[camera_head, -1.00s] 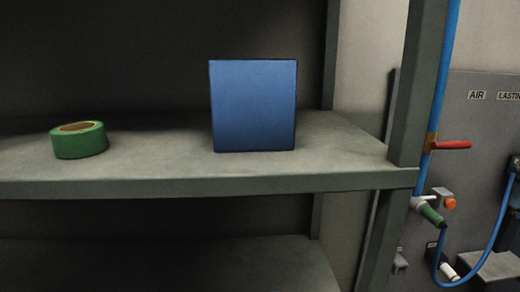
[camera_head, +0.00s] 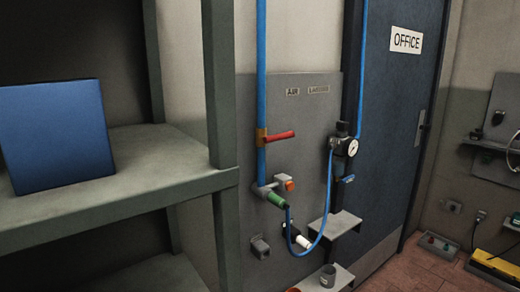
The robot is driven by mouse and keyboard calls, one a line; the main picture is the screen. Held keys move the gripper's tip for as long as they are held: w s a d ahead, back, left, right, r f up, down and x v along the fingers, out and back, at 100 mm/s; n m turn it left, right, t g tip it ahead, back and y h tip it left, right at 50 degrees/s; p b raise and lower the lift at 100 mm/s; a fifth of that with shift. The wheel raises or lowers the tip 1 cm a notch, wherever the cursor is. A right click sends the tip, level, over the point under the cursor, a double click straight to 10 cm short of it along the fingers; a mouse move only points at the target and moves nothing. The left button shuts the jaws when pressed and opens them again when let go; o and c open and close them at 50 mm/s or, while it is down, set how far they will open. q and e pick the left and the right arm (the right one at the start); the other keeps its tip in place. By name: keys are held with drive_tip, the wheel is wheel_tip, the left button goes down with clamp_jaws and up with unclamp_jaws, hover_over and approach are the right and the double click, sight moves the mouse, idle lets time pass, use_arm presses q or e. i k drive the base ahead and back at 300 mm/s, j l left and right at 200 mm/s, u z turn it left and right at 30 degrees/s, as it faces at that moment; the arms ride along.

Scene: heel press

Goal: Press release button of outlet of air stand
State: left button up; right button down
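The air stand's grey panel (camera_head: 302,110) stands right of the shelf, with an "AIR" label at its top. A blue pipe (camera_head: 261,70) runs down it to a valve with a red lever (camera_head: 280,136). Below is a grey outlet fitting (camera_head: 264,191) with an orange button (camera_head: 290,185) beside it. A green connector (camera_head: 277,200) is in the outlet, and a blue hose (camera_head: 324,215) loops from it up to a gauge (camera_head: 351,147). Neither of my grippers shows in this view.
The shelf post (camera_head: 219,85) stands just left of the panel, and a blue box (camera_head: 55,135) sits on the shelf board (camera_head: 135,188). Small grey ledges (camera_head: 336,224) stick out low at the panel. A door marked OFFICE (camera_head: 400,110) and open floor (camera_head: 415,270) lie to the right.

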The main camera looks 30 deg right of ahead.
sight(290, 186)
drive_tip(key=z, duration=1.65)
